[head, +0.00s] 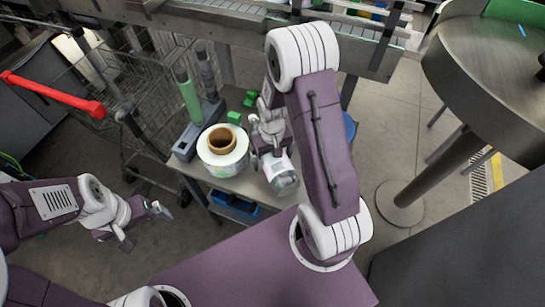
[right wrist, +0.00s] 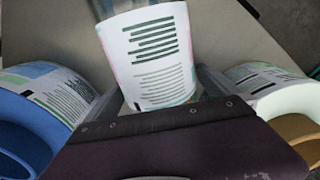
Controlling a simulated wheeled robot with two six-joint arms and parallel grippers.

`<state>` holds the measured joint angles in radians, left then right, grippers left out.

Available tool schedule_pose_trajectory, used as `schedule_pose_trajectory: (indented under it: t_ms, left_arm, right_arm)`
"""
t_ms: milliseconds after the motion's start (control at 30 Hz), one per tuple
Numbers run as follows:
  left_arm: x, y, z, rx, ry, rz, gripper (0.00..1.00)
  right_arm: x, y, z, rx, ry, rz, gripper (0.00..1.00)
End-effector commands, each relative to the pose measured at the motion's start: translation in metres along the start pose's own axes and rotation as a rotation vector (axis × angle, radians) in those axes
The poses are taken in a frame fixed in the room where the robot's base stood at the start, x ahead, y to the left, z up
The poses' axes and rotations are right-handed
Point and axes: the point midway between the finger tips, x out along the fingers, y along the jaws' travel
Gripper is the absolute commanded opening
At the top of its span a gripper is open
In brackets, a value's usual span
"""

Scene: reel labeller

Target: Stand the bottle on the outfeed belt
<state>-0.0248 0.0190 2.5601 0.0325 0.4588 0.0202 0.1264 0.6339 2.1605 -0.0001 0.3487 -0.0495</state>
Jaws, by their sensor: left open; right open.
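The bottle (head: 285,182) is a clear container with a white printed label, on the small table (head: 241,184) beside the white reel. In the right wrist view the bottle's label (right wrist: 150,62) fills the middle, with a finger on each side. My right gripper (head: 270,153) is open around the bottle; whether the fingers touch it I cannot tell. My left gripper (head: 145,227) is open and empty, low at the left, away from the table. A conveyor belt (head: 235,9) runs along the top of the head view; whether it is the outfeed belt I cannot tell.
A white label reel (head: 223,163) with a brown core and a blue reel (right wrist: 30,110) flank the bottle. A wire cart (head: 100,85) is at left, a round metal table (head: 480,60) at right.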

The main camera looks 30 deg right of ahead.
Motion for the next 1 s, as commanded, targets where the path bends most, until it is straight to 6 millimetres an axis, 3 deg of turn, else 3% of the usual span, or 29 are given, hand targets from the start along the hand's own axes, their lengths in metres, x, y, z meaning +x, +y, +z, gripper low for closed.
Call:
schedule_pose_trajectory:
  t_ms: [200, 533, 833, 1000]
  left_arm:
    - [0.000, 0.000, 0.000, 0.000, 0.000, 0.000, 1.00]
    - [0.000, 0.000, 0.000, 0.000, 0.000, 0.000, 1.00]
    - [-0.001, 0.000, 0.000, 0.000, 0.000, 0.000, 1.00]
    - [-0.002, 0.000, 0.000, 0.000, 0.000, 0.000, 1.00]
  right_arm:
    - [0.000, 0.000, -0.001, 0.000, 0.002, 0.000, 0.97]
    - [0.000, 0.000, -0.001, 0.000, 0.002, 0.000, 0.07]
    - [-0.004, 0.000, -0.002, 0.000, 0.004, 0.000, 0.07]
    - [-0.017, 0.000, -0.002, 0.000, 0.007, 0.000, 0.07]
